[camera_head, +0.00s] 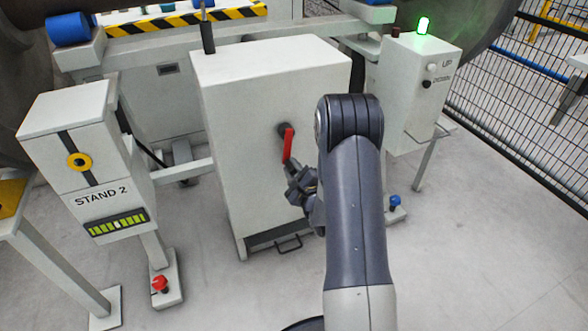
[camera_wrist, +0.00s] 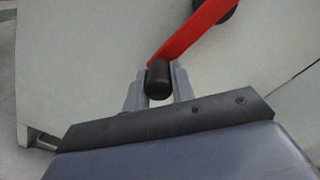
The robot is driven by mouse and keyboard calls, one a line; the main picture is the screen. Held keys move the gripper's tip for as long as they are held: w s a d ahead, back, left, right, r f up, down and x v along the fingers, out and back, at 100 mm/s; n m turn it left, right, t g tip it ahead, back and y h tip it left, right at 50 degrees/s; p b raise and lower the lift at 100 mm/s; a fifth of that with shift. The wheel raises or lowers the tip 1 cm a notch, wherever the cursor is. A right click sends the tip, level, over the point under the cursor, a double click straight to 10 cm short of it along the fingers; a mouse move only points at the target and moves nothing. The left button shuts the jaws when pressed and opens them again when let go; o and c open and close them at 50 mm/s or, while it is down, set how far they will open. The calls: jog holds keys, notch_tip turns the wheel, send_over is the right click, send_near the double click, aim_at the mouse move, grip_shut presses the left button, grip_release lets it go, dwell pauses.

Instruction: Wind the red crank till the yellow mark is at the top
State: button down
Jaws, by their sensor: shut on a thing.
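The red crank (camera_head: 288,144) is on the front of a pale grey cabinet (camera_head: 228,110). Its red arm hangs almost straight down from a dark hub in the head view. In the wrist view the red arm (camera_wrist: 195,38) runs from the upper right to a black handle (camera_wrist: 159,82). My gripper (camera_head: 302,186) is shut on that handle, with a finger on each side; the wrist view shows the gripper (camera_wrist: 158,88) too. I cannot make out a yellow mark on the crank. A yellow ring (camera_head: 79,162) with a dark centre is on the STAND 2 box.
The STAND 2 post (camera_head: 100,195) has a lit bar display (camera_head: 117,222) and stands left of the cabinet. A control box (camera_head: 412,95) with a green lamp (camera_head: 423,25) stands on the right. Mesh fence (camera_head: 520,110) closes the right side. Grey floor is open in front.

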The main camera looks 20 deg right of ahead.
jog(key=shift+d+h, duration=0.3)
jog(key=shift+d, duration=0.25)
jog(key=c, duration=1.4)
grip_release()
jog(key=shift+d, duration=0.15)
jog(key=shift+o, duration=1)
jog(key=shift+a, duration=0.2)
jog(key=shift+s, duration=0.15)
jog(key=s+p, duration=0.2)
jog(key=s, duration=0.8)
jog(key=shift+s+d, duration=0.15)
jog(key=shift+s, duration=0.1)
jog(key=shift+w, duration=0.1)
